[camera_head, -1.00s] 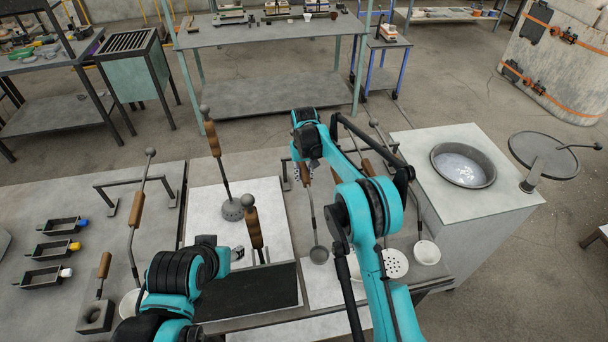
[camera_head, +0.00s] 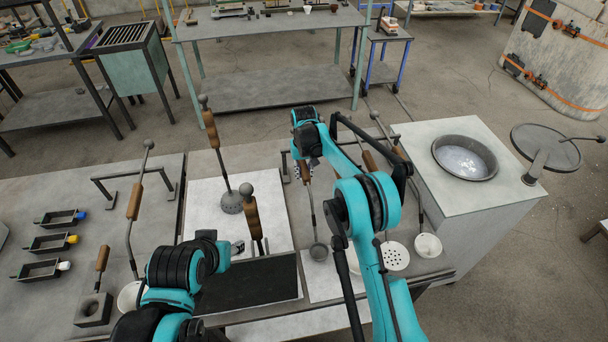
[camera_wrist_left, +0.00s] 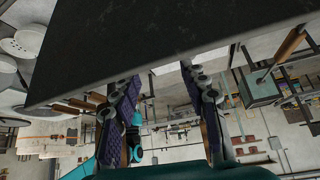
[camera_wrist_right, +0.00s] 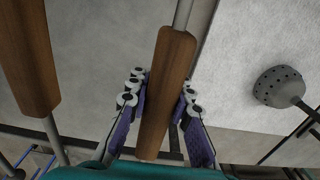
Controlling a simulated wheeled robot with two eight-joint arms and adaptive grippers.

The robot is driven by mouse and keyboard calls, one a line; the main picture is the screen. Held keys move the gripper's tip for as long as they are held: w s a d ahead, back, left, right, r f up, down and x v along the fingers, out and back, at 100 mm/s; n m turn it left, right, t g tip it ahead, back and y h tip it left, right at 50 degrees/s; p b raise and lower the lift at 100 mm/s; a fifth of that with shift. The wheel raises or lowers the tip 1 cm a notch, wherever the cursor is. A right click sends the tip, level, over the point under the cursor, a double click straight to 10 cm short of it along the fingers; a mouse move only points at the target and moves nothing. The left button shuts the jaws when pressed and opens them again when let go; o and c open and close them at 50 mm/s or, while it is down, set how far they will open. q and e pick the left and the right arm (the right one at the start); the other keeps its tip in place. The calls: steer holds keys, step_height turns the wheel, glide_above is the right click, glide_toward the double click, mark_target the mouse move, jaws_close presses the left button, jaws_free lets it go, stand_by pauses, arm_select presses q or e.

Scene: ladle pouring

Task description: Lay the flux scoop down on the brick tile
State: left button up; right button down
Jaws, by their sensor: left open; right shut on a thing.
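My right gripper (camera_head: 304,168) is shut on the wooden handle (camera_wrist_right: 165,92) of a ladle-like scoop, which I take as the flux scoop. Its thin rod runs down to a small dark grey cup (camera_head: 318,252). The cup is over or on a pale slab (camera_head: 316,289); I cannot tell whether they touch. This slab may be the brick tile; a larger pale slab (camera_head: 206,222) lies left of it. My left gripper (camera_head: 240,248) is open and empty beside a dark panel (camera_head: 248,285); the panel also fills the top of the left wrist view (camera_wrist_left: 130,45).
A perforated dome tool (camera_head: 231,203) stands on the larger slab, near another wooden handle (camera_head: 252,218). A perforated white ladle (camera_head: 396,257) and a white cup (camera_head: 428,246) are at right. Small trays (camera_head: 45,242) lie at left. A round basin (camera_head: 464,162) is at far right.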

steer(key=shift+f, duration=0.15)
steer(key=c, duration=1.3)
jaws_free()
step_height(320, 180, up, 12)
steer(key=shift+f, duration=0.25)
steer(key=shift+r, duration=0.6)
step_height(320, 180, up, 6)
steer(key=p, duration=0.5)
steer(key=shift+r, duration=0.15)
